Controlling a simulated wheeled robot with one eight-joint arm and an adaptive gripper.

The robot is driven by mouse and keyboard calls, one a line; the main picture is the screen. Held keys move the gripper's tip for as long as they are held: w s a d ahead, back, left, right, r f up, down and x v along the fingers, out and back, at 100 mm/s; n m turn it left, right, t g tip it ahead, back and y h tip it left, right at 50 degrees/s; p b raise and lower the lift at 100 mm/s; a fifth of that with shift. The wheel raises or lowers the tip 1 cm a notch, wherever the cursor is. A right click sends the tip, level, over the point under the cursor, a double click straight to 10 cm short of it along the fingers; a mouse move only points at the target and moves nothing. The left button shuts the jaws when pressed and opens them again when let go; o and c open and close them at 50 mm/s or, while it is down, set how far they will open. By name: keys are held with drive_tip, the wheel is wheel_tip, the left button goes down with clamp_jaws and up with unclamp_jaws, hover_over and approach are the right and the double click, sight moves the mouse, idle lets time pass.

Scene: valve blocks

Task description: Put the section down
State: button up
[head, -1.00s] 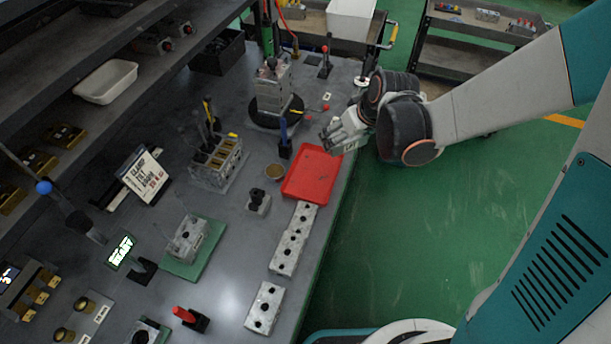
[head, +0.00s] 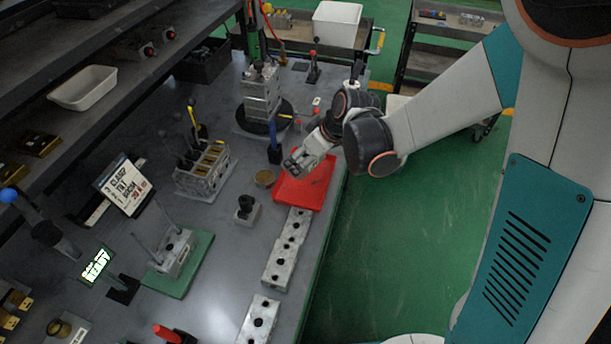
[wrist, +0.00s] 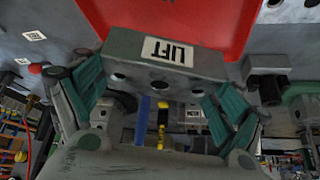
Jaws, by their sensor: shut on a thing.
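My gripper (head: 306,156) is shut on a grey metal section (wrist: 130,52) with a white LIFT label and round holes. In the wrist view the teal fingers (wrist: 154,92) hold it at its two ends. The red tray (head: 316,190) lies on the bench; the gripper and section are over its far left part in the head view. The red tray (wrist: 165,20) also fills the top middle of the wrist view, behind the section. I cannot tell whether the section touches the tray.
Grey blocks with holes (head: 280,264) stand in a row along the bench edge, nearer than the tray. A small brass cup (head: 265,178) and a blue-handled lever (head: 274,145) are just left of the gripper. A block stack (head: 262,92) stands farther back on a black round base.

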sight(306, 180)
wheel_tip(306, 180, down, 7)
drive_tip(key=shift+r+b, duration=0.1)
drive_tip(key=shift+b, duration=1.1)
drive_tip(key=shift+r, duration=0.1)
drive_tip(key=o, duration=1.2)
drive_tip(key=shift+r, duration=0.2)
drive_tip(key=p+v, duration=0.4)
drive_tip(key=v, duration=0.8)
drive_tip(key=shift+d+f+p, duration=0.1)
drive_tip(key=shift+p, duration=0.25)
